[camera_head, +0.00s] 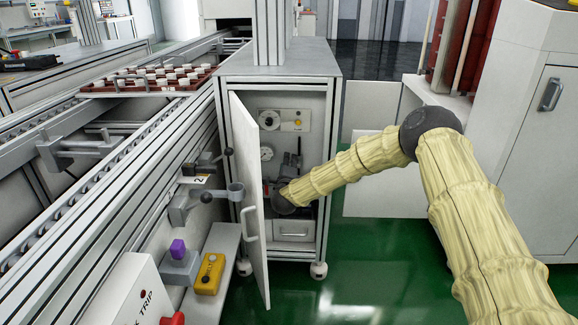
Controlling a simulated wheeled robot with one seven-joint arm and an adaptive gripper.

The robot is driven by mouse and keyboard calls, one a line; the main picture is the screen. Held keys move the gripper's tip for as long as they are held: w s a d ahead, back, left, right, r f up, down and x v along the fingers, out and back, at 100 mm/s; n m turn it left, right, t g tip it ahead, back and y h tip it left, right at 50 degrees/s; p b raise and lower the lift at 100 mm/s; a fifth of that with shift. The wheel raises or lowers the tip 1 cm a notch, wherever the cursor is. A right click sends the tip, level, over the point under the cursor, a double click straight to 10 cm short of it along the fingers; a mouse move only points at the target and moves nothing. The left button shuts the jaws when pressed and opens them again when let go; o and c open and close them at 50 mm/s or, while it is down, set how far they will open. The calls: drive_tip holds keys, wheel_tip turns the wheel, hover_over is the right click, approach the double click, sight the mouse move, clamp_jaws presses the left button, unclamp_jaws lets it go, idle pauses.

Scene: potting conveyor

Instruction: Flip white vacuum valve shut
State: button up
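The grey cabinet (279,68) stands in the middle with its white door (250,190) swung open to the left. My arm in its pale cover reaches in from the right. The dark end of my arm, at my gripper (283,203), is low inside the cabinet, in front of dark fittings. My gripper's fingers cannot be made out, and neither can whether they hold anything. A grey and dark fitting (291,162) stands just above my arm's end. I cannot single out a white valve; the parts behind my arm are small and partly hidden.
Green floor is clear at right.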

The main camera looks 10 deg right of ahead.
drive_tip(key=shift+c, duration=0.4)
clamp_jaws()
drive_tip(key=shift+a+n+p, duration=0.1)
drive_tip(key=shift+n+p, duration=0.6)
drive_tip(key=shift+p, duration=0.3)
drive_tip(key=shift+f+n+p, duration=0.6)
drive_tip(key=shift+n, duration=0.4)
drive_tip(key=shift+o, duration=0.4)
unclamp_jaws()
